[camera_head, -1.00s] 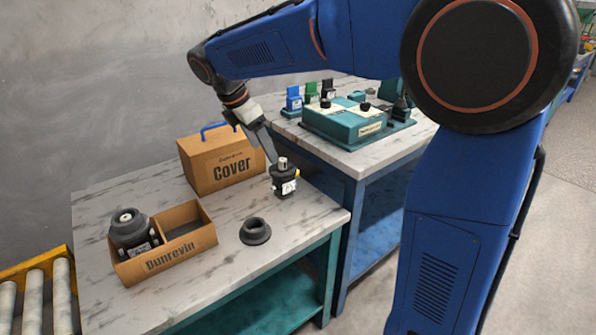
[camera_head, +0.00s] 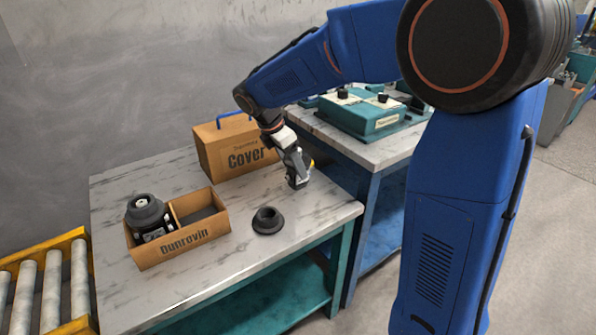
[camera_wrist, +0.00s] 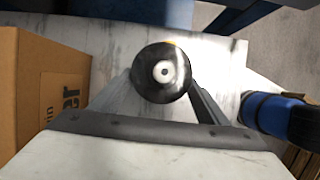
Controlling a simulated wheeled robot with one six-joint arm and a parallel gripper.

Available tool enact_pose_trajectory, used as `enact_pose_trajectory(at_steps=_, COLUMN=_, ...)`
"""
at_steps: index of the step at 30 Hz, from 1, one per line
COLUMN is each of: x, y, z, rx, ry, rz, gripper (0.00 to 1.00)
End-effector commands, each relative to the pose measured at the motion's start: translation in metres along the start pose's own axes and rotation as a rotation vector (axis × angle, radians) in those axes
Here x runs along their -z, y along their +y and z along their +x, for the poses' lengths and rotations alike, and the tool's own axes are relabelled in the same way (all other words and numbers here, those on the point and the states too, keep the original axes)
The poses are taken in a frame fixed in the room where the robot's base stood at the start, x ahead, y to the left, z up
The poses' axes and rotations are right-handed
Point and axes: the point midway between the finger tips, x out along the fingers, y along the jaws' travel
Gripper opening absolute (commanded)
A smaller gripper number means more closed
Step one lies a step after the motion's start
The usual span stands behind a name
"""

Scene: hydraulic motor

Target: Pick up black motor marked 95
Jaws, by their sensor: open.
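A round black motor (camera_wrist: 161,72) with a silver shaft end shows from above in the wrist view, near the middle. No number is readable on it. My gripper (camera_head: 297,180) reaches down over the right part of the near table and hides nearly all of this motor in the head view. In the wrist view its fingers are apart, one on each side of the motor; I cannot tell whether they touch it. A second black motor (camera_head: 146,212) stands in the left compartment of the cardboard box marked Dunrovin (camera_head: 180,245).
A black flanged ring (camera_head: 268,220) lies on the marble-topped table (camera_head: 240,260). A Cover box (camera_head: 215,150) with a blue handle stands behind, close to my gripper. A teal fixture (camera_head: 360,115) is on the second table. A roller conveyor (camera_head: 50,285) is at left.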

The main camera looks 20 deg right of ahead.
Motion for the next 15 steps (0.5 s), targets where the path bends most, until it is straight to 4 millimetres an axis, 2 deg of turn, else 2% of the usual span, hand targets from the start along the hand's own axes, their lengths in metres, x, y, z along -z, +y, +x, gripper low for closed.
enact_pose_trajectory(at_steps=10, x=-0.001, y=-0.001, z=0.040, rx=0.003, ry=0.000, rz=0.000, gripper=0.69)
enact_pose_trajectory(at_steps=15, x=-0.001, y=0.000, z=0.051, rx=0.001, ry=0.000, rz=0.000, gripper=0.69)
